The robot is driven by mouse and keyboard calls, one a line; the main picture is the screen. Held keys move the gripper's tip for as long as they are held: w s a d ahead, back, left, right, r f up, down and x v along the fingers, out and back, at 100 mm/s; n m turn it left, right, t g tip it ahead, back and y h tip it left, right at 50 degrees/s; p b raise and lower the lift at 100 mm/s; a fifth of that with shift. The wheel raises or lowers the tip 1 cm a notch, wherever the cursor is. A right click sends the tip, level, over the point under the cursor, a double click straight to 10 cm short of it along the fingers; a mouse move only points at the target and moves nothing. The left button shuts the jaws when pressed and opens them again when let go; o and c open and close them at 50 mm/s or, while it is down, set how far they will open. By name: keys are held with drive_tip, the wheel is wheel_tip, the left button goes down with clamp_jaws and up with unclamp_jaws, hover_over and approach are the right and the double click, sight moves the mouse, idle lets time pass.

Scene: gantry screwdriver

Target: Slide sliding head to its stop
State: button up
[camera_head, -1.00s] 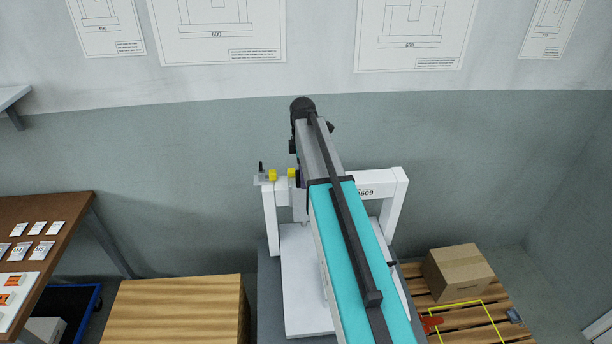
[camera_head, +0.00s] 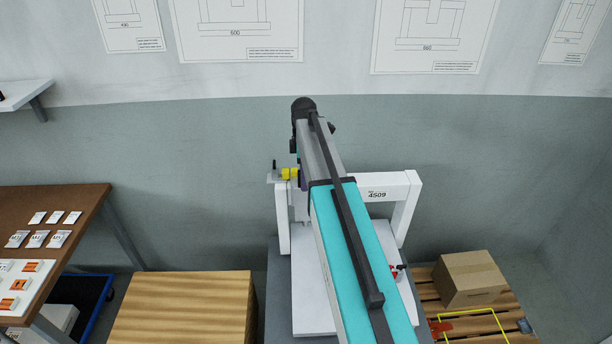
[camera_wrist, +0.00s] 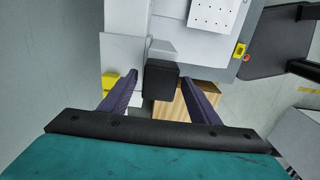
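The white gantry (camera_head: 411,203) marked 4509 stands by the wall. My arm hides much of its crossbar. The sliding head shows in the wrist view as a black block (camera_wrist: 161,80) between my two dark fingers. My gripper (camera_wrist: 160,83) is open around the block, with narrow gaps at its sides; contact is hard to tell. The yellow stop (camera_head: 286,173) is at the crossbar's left end, and a yellow part also shows left of my fingers in the wrist view (camera_wrist: 110,85). Most of the head is hidden in the head view.
A wooden crate (camera_head: 182,306) stands front left of the gantry. A brown table (camera_head: 75,204) with small labelled cards is at the far left. A cardboard box (camera_head: 468,277) sits on a pallet (camera_head: 428,290) at the right. The wall behind is clear below the posters.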

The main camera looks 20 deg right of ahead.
drive_tip(key=shift+r, duration=0.2)
drive_tip(key=shift+w+r+b, duration=0.1)
drive_tip(key=shift+r+b, duration=0.2)
drive_tip(key=shift+r, duration=0.5)
wheel_tip(320, 180, up, 12)
drive_tip(key=b, duration=0.2)
drive_tip(key=shift+b, duration=0.3)
drive_tip(key=shift+f, duration=0.15)
